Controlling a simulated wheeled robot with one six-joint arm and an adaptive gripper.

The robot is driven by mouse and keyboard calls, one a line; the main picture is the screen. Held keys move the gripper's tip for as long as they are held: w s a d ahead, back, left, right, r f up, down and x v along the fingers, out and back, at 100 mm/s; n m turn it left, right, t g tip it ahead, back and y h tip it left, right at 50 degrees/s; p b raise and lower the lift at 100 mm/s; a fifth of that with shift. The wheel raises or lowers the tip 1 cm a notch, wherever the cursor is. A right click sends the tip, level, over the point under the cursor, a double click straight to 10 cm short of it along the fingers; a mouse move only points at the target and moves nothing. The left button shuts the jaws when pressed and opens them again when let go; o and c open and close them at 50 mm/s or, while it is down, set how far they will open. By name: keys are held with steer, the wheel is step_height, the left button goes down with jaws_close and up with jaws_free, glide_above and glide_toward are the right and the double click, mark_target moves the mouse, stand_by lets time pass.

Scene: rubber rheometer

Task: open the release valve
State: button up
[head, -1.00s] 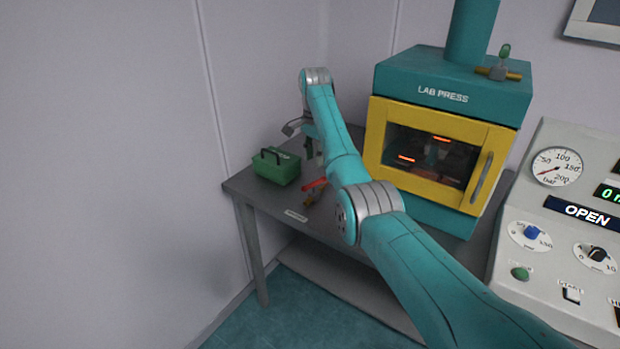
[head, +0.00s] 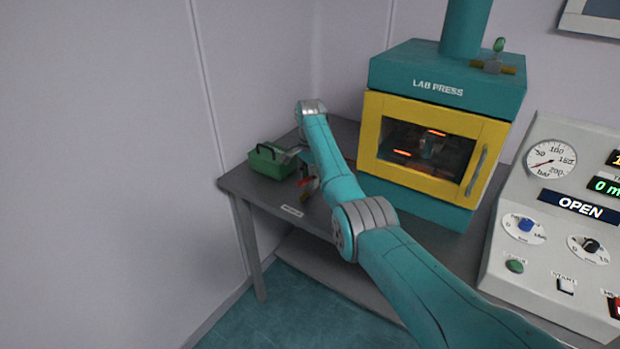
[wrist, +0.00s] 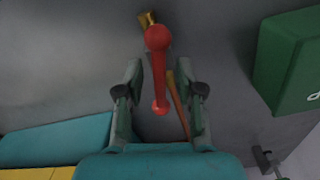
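The release valve has a red lever (wrist: 158,70) on a brass body (wrist: 148,20), low on the table. My gripper (wrist: 161,92) is open, with one finger on each side of the red lever in the wrist view. I see gaps between the lever and both fingers, so it is not gripped. In the head view, my gripper (head: 313,178) is mostly hidden by my arm. Its exact height over the lever is hard to tell.
A green box (head: 270,165) with a handle stands just left of the valve; it is at the right in the wrist view (wrist: 290,62). The lab press (head: 440,125) with its yellow door stands to the right. A control panel (head: 550,230) reads OPEN.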

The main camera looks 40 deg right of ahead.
mark_target(310, 177)
jaws_close()
steer(key=shift+n, duration=1.7)
jaws_free()
steer(key=shift+r, duration=0.15)
step_height(310, 177, up, 12)
steer(key=shift+f, duration=0.2)
